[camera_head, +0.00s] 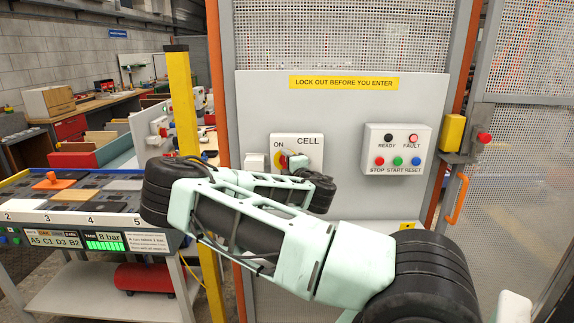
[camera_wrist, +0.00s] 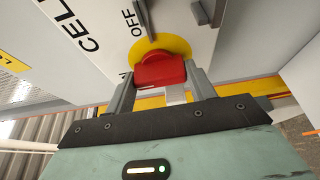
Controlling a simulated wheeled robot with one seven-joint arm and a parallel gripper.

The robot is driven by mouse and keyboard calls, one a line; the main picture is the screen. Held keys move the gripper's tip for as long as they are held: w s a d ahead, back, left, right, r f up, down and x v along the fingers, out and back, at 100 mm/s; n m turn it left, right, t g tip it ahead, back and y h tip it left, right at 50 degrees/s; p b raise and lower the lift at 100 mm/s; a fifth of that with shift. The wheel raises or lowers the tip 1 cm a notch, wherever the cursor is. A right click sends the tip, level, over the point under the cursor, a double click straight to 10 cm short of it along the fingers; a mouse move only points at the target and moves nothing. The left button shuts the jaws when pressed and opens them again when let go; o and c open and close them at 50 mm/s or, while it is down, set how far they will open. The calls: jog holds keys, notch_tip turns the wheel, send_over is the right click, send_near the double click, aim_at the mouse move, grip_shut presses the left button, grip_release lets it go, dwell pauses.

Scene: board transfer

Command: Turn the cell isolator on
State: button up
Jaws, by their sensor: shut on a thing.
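The cell isolator is a white plate (camera_head: 312,146) marked CELL on the grey panel, with an ON label at its upper left. In the wrist view its plate (camera_wrist: 185,22) shows the words CELL and OFF, and a yellow disc (camera_wrist: 180,45) carries the red handle (camera_wrist: 160,70). My gripper (camera_wrist: 163,84) is shut on the red handle, one finger on each side. In the head view my arm covers most of the handle and the lower plate, so I cannot tell which label the handle points to.
A control box (camera_head: 393,149) with lamps and STOP, START and RESET buttons is to the right of the isolator. A yellow post (camera_head: 183,100) and a bench with a board tray (camera_head: 75,193) stand to the left. A mesh gate (camera_head: 520,170) is at the far right.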

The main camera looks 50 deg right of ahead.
jog(key=shift+f, duration=0.1)
jog(key=o, duration=1)
jog(key=shift+s+a, duration=0.1)
jog(key=shift+p+v, duration=6.85)
jog(key=shift+v, duration=1.8)
